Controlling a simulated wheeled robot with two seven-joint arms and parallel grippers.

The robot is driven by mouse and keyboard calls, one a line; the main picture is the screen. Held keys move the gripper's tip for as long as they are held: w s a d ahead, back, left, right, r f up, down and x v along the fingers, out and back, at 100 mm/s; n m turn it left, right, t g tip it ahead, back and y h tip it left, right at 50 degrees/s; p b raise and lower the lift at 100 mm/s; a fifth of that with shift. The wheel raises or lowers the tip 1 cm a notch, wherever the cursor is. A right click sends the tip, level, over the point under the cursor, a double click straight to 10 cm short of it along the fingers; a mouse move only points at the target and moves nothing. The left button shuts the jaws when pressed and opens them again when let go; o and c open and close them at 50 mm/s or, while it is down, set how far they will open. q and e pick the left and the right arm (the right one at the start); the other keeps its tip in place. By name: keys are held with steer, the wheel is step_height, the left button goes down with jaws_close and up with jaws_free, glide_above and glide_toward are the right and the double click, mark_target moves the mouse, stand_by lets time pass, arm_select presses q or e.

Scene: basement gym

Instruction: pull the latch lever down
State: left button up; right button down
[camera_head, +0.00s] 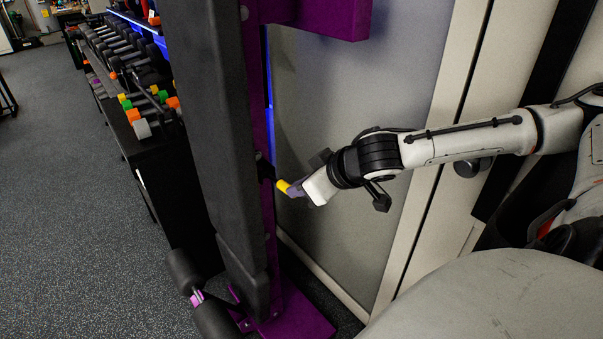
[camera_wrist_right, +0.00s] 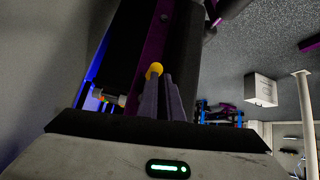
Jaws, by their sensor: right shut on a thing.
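The latch lever (camera_head: 283,186) has a yellow end and sits on the side of a purple frame (camera_head: 262,130) in the head view. My right gripper (camera_head: 292,189) reaches in from the right and is shut on the lever, its fingers hiding part of it. In the right wrist view the lever's yellow tip (camera_wrist_right: 155,69) shows at the ends of my two grey gripper fingers (camera_wrist_right: 162,98). The lever's pivot is dark and hard to make out. My left gripper is in neither view.
A tall black padded board (camera_head: 213,130) stands upright on the purple frame, with foam rollers (camera_head: 200,295) near the floor. Racks of dumbbells (camera_head: 125,50) line the left. A grey panel (camera_head: 345,110) is behind my arm. Open floor (camera_head: 70,200) lies at the left.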

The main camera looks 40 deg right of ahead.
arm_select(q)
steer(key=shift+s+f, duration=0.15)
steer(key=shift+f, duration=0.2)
arm_select(e)
steer(key=f, duration=0.1)
steer(key=s+f, duration=0.1)
steer(key=f, duration=0.1)
steer(key=shift+s+g, duration=0.25)
steer(key=shift+g, duration=0.15)
steer(key=shift+r, duration=0.1)
arm_select(q)
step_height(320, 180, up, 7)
steer(key=p, duration=0.7)
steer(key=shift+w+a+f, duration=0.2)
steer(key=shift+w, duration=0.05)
arm_select(e)
steer(key=w+r+v, duration=0.1)
steer(key=v, duration=1)
steer(key=shift+w+r+t, duration=0.2)
steer(key=shift+r+t, duration=0.2)
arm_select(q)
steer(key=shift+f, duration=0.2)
arm_select(e)
steer(key=shift+f, duration=0.1)
